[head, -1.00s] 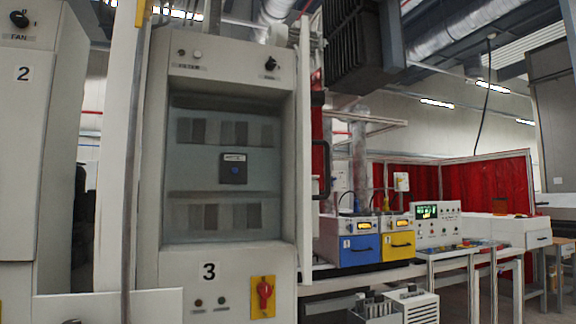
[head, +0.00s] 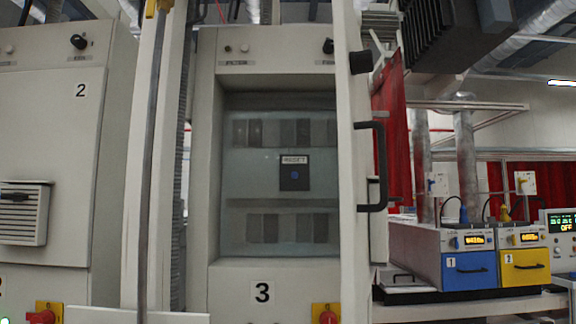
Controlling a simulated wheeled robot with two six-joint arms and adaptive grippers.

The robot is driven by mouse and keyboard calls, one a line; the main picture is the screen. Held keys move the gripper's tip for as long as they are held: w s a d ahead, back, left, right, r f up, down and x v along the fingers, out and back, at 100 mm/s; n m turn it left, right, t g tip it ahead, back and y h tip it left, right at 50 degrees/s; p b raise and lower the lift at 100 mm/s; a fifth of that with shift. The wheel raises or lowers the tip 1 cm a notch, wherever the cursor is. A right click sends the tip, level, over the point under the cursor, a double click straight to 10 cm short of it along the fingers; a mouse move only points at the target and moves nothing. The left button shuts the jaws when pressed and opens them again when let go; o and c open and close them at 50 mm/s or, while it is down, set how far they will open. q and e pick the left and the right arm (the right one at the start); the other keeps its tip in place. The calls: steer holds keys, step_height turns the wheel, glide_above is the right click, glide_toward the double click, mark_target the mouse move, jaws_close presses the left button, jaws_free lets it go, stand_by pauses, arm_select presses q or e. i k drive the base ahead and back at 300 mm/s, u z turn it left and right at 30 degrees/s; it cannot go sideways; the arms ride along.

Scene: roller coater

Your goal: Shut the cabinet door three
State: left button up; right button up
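The cabinet door (head: 351,150) stands open at the right side, seen nearly edge-on and swung out toward me. A black bar handle (head: 380,166) is on its right-hand face. Neither of my grippers is in view, and nothing is seen touching the door.
Cabinet two (head: 55,130) stands at the left. A pale upright post (head: 147,150) rises between the cabinets. Right of the door, a bench carries a blue-fronted unit (head: 470,270) and a yellow-fronted unit (head: 525,267), with red curtains behind.

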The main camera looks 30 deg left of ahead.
mark_target(355, 124)
steer(key=u, duration=0.3)
steer(key=i, duration=0.3)
steer(key=u, duration=0.2)
steer(key=k, duration=1.2)
steer(key=u, duration=0.6)
steer(key=i, duration=1.45)
steer(key=z, duration=0.8)
